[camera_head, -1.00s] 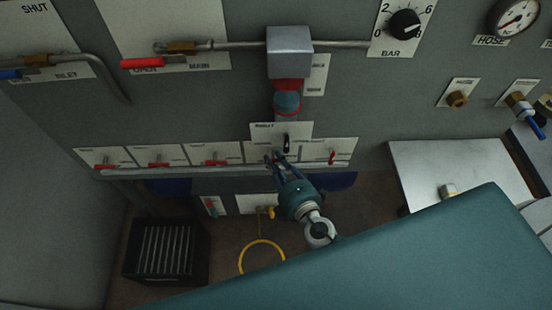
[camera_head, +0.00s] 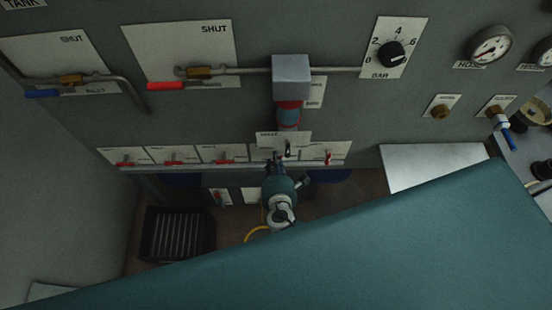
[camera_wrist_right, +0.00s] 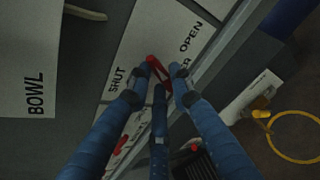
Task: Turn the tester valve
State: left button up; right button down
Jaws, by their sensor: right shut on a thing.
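The tester valve's red handle (camera_wrist_right: 156,70) shows in the right wrist view, on a white plate (camera_wrist_right: 150,38) lettered SHUT and OPEN, with the name partly hidden. My right gripper (camera_wrist_right: 160,80) has its blue fingers closed around this handle. In the head view the right gripper (camera_head: 277,158) is at the fourth plate of the low row, and its fingers hide the handle there. My left gripper is in neither view.
Other plates with red handles (camera_head: 174,160) line the row, one (camera_head: 328,157) just right of the gripper. A rail runs below. A black crate (camera_head: 178,233) stands on the floor. Pipes, a grey box (camera_head: 291,77) and a BAR dial (camera_head: 392,54) are above.

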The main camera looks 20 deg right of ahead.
jog(key=shift+w+a+f+n+h, duration=0.1)
jog(key=shift+n+h, duration=0.7)
jog(key=shift+n, duration=0.15)
jog(key=shift+w+a+n+h, duration=0.1)
jog(key=shift+n+h, duration=0.7)
jog(key=shift+n, duration=0.15)
jog(key=shift+g, duration=0.3)
jog(key=c, duration=1.5)
grip_release()
jog(key=shift+c, duration=0.2)
jog(key=v, duration=1.2)
jog(key=shift+f, duration=0.1)
